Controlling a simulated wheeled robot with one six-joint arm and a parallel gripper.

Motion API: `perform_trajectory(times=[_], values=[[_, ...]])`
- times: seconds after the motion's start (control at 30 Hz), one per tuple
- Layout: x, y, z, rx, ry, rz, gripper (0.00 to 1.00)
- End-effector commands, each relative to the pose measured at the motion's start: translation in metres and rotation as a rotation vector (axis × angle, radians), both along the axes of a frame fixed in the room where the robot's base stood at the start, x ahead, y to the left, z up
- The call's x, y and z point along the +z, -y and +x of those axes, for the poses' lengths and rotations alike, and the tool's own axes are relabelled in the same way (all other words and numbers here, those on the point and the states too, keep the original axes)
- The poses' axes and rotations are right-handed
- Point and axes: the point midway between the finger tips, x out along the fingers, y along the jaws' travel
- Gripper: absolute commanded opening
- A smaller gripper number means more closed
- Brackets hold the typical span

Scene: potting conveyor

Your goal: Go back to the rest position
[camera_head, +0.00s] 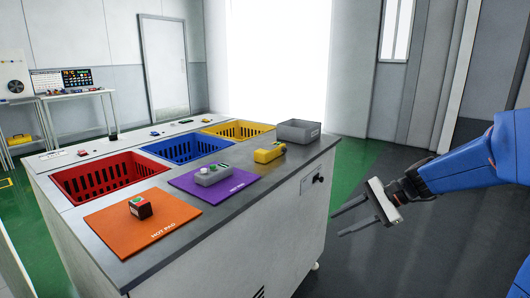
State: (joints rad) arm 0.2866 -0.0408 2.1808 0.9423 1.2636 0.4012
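My gripper (337,224) is at the right, in front of the dark floor and to the right of the workstation. Its two fingers point left and stand apart with nothing between them. It touches nothing. My blue arm reaches in from the right edge. No marked rest position shows.
The workstation (207,218) holds a red bin (75,184), a blue bin (172,150), a yellow bin (245,129) and a grey box (299,132). An orange pad (150,236) and a purple pad (240,181) bear small devices. A yellow device (268,154) lies nearby. Floor around my gripper is clear.

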Motion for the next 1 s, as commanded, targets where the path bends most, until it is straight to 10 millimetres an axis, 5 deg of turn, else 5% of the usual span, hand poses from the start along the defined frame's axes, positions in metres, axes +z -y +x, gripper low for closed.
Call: perform_trajectory(times=[0.47, 1.0], values=[[-0.008, -0.005, -0.134, 0.349, 0.255, -0.443, 0.38], [-0.024, 0.04, -0.239, 0.736, 0.559, -0.933, 0.38]])
